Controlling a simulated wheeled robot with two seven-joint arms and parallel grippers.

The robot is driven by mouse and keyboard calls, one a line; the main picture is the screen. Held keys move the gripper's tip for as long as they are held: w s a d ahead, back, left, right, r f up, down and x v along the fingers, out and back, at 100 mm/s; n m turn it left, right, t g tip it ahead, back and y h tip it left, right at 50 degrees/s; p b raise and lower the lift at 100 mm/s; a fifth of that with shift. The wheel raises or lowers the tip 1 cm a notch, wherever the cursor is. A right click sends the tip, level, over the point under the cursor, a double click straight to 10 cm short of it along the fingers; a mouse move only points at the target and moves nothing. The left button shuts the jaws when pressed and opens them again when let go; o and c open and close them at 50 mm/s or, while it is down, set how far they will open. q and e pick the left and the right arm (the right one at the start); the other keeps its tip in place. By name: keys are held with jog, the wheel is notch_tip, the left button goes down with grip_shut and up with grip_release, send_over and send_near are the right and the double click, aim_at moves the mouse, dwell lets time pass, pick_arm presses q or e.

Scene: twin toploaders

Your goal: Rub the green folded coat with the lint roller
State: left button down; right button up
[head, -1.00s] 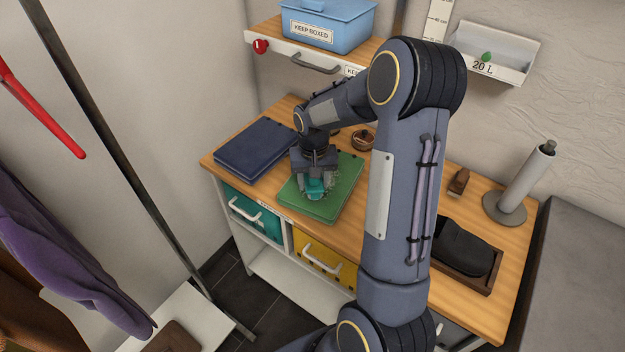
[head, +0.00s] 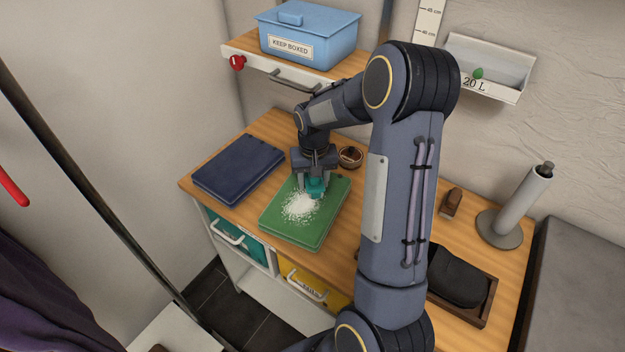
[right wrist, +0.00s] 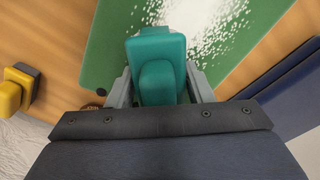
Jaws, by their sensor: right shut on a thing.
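The green folded coat (head: 322,222) lies flat on the wooden counter, with a patch of white specks on its middle and left part. My right gripper (head: 314,183) is over the coat's far part, shut on the teal lint roller (head: 316,187). The roller also shows between the fingers in the right wrist view (right wrist: 158,65), above the green coat (right wrist: 107,50) beside the white specks. Whether the roller touches the cloth I cannot tell. My left gripper is not in view.
A dark blue folded garment (head: 238,168) lies left of the coat. A small round brown pot (head: 350,157) stands just behind it. A shelf with a blue box (head: 308,38) is above. A wooden tray (head: 478,318) and a grey stand (head: 500,228) are at right.

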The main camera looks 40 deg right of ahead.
jog(key=r+p, duration=0.1)
jog(key=r, duration=0.2)
jog(key=shift+s+a+r+p, duration=0.15)
jog(key=shift+a+r+p, duration=0.05)
jog(key=shift+r+p, duration=0.2)
notch_tip(320, 180, up, 2)
jog(key=shift+d+p, duration=0.15)
jog(key=shift+p, duration=0.65)
jog(key=shift+r+p, duration=0.75)
jog(key=shift+r, duration=0.35)
